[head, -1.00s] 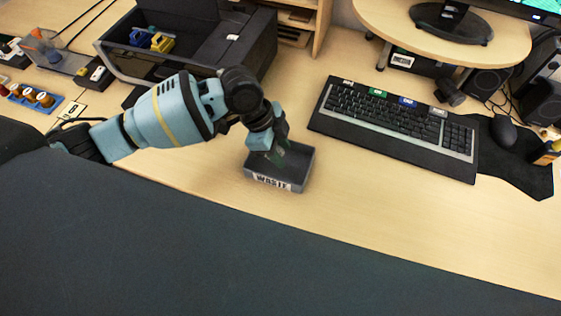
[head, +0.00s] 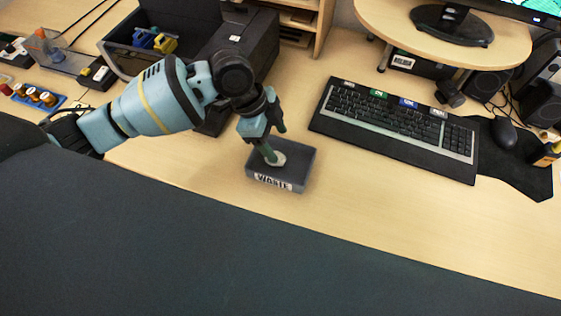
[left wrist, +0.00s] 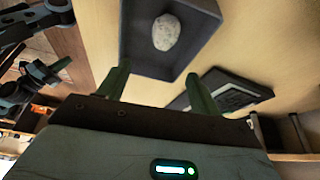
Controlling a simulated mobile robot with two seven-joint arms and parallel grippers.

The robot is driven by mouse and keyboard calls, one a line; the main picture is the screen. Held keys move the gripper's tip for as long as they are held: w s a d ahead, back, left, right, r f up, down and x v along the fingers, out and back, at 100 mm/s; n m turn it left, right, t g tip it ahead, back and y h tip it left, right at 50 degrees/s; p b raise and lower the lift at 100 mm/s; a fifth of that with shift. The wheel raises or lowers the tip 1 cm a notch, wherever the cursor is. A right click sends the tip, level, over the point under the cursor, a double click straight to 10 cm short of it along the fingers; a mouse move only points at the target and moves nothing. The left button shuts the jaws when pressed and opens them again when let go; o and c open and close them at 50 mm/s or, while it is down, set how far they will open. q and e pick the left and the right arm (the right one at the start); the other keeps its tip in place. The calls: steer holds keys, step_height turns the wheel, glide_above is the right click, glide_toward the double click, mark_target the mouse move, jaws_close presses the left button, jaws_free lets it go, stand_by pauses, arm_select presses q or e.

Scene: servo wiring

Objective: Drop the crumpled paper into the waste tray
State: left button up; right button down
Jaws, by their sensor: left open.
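The waste tray (head: 292,182) is a dark, shallow open box with a white "WASTE" label on its front, standing on the desk. The pale crumpled paper (head: 279,159) lies within the tray, partly hidden by my finger in the head view. In the left wrist view the paper (left wrist: 166,33) sits on the floor of the tray (left wrist: 184,66), apart from the fingers. My left gripper (head: 272,150) is over the tray, pointing down. Its two green fingers (left wrist: 158,86) are spread with nothing between them. I cannot make out my right gripper.
A black keyboard (head: 395,127) lies right of the tray, with a mouse (head: 503,131) beyond it. A dark open bin (head: 190,48) stands behind my left arm. Spools (head: 35,96) are at the far left.

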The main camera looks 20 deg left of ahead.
arm_select(q)
steer(key=v, duration=0.3)
steer(key=shift+a+r, duration=0.1)
steer(key=shift+r, duration=0.1)
stand_by(0.6)
